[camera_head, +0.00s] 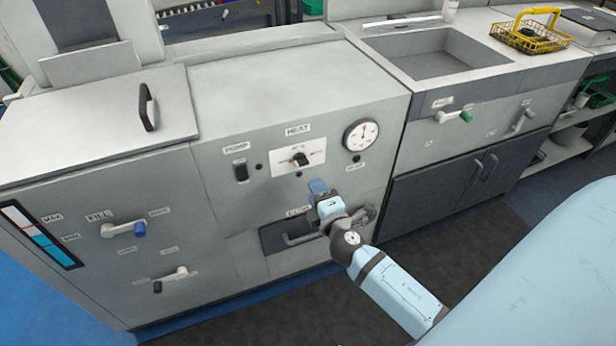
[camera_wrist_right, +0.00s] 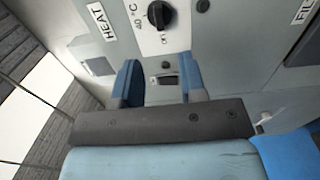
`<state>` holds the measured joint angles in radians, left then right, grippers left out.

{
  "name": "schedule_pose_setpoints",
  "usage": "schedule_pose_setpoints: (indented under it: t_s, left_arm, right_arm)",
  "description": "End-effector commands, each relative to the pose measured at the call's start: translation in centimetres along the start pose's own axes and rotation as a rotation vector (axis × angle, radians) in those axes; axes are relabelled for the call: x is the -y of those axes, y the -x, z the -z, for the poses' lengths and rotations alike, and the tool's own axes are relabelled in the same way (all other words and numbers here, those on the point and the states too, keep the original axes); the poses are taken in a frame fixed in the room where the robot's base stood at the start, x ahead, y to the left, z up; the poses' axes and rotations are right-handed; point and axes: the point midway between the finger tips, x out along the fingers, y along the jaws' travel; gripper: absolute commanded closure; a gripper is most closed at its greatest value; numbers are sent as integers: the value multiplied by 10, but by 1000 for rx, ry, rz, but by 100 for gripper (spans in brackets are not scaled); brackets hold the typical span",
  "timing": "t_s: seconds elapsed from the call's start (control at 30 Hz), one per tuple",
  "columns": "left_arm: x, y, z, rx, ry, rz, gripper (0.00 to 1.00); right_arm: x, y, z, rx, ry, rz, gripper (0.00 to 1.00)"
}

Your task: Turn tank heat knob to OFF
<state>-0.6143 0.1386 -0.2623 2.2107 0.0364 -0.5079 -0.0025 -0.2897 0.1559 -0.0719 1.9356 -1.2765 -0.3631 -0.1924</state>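The tank heat knob (camera_head: 301,160) is a small black dial on a white plate under the HEAT label (camera_head: 298,130). It also shows at the top of the right wrist view as a black knob (camera_wrist_right: 159,14), with "40 °C" printed beside it. I cannot tell clearly which mark it points to. My right gripper (camera_head: 318,187) is in front of the panel, just below and right of the knob. In the wrist view its blue fingers (camera_wrist_right: 160,76) stand apart with nothing held between them, and the knob lies beyond the fingertips. My left gripper is not in view.
A black switch (camera_head: 241,172) sits left of the knob and a round gauge (camera_head: 361,134) to the right. A recessed handle (camera_head: 299,238) is below. A blue-tipped lever (camera_head: 124,229) is at left; a sink (camera_head: 432,53) and yellow basket (camera_head: 530,35) are at right.

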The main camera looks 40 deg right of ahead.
Motion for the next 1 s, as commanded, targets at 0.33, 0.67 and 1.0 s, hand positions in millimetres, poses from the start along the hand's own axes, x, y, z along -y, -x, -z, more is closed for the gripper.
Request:
schedule_pose_setpoints:
  t_s: [0.33, 0.67, 1.0]
  left_arm:
    - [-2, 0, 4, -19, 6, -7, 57]
    - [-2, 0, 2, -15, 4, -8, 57]
    - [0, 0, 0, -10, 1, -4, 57]
  right_arm:
    - [1, 45, 0, 1, 0, 0, 62]
    - [0, 46, 0, 1, 1, 0, 62]
    - [2, 49, 2, -3, -32, 12, 62]
